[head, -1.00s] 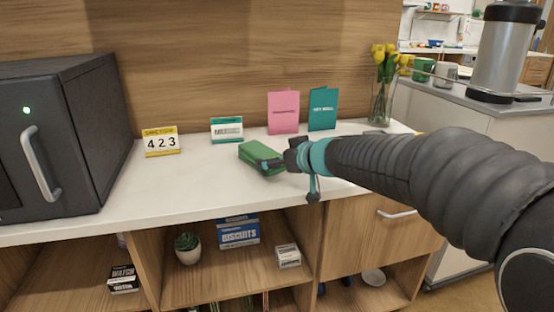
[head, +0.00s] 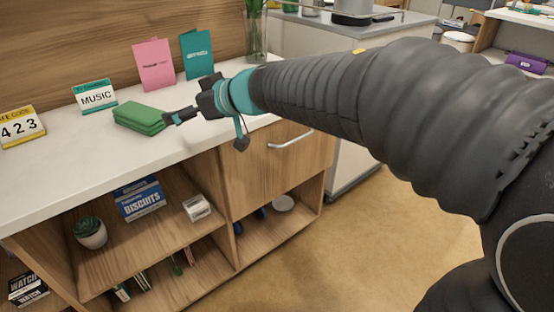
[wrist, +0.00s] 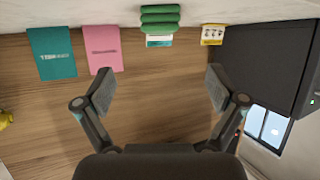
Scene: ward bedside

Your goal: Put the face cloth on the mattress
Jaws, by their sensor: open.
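The face cloth (head: 140,118) is a folded green stack lying on the white counter top. It also shows at the top middle of the wrist view (wrist: 160,20). My gripper (head: 174,119) is just to the right of the cloth in the head view. In the wrist view my gripper (wrist: 160,84) has its two fingers spread wide, with nothing between them, and the cloth lies outside the fingers. No mattress shows in either view.
A flower vase (head: 256,35) stands at the back. Open floor (head: 370,235) lies right of the cabinet.

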